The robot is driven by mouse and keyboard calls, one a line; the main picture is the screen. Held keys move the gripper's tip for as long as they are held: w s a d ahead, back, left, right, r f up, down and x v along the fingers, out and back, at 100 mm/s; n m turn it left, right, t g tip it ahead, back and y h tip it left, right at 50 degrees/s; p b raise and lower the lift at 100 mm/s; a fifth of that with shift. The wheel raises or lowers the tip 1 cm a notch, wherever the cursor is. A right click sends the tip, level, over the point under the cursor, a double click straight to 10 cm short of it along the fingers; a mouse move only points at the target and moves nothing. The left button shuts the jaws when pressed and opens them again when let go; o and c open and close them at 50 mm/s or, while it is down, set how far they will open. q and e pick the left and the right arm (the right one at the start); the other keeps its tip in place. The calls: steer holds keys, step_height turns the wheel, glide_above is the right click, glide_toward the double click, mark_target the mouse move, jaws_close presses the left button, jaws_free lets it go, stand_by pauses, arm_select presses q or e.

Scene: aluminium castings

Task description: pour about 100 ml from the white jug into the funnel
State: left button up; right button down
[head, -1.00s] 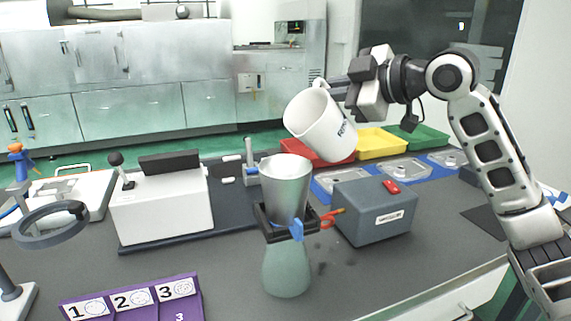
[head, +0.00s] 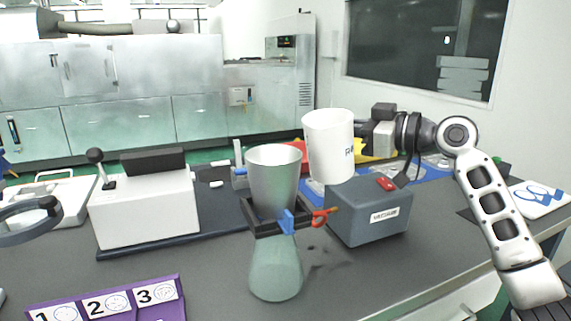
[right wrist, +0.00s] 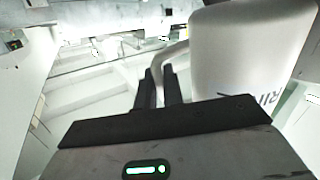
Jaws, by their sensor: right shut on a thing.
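The white jug (head: 329,148) is upright, to the right of and above the funnel's level, over the back of the grey box. My right gripper (head: 362,137) is shut on the jug's handle; the jug (right wrist: 245,50) and the fingers (right wrist: 168,88) on its handle also show in the right wrist view. The metallic grey funnel (head: 272,180) stands upright in a black clamp holder, above a greenish flask (head: 275,270). The jug's contents and the funnel's inside are hidden. My left gripper is not in view.
A grey box (head: 368,212) with a red switch stands right of the funnel. A white lever device (head: 145,205) stands left. A purple numbered rack (head: 105,300) is at the front left. Red and yellow trays (head: 375,148) lie behind the jug.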

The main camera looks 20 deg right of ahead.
steer(key=shift+d+f+m+t+b, duration=0.35)
steer(key=shift+d+f+m, duration=0.45)
steer(key=shift+m, duration=0.3)
steer(key=shift+a, duration=0.1)
steer(key=shift+f, duration=0.1)
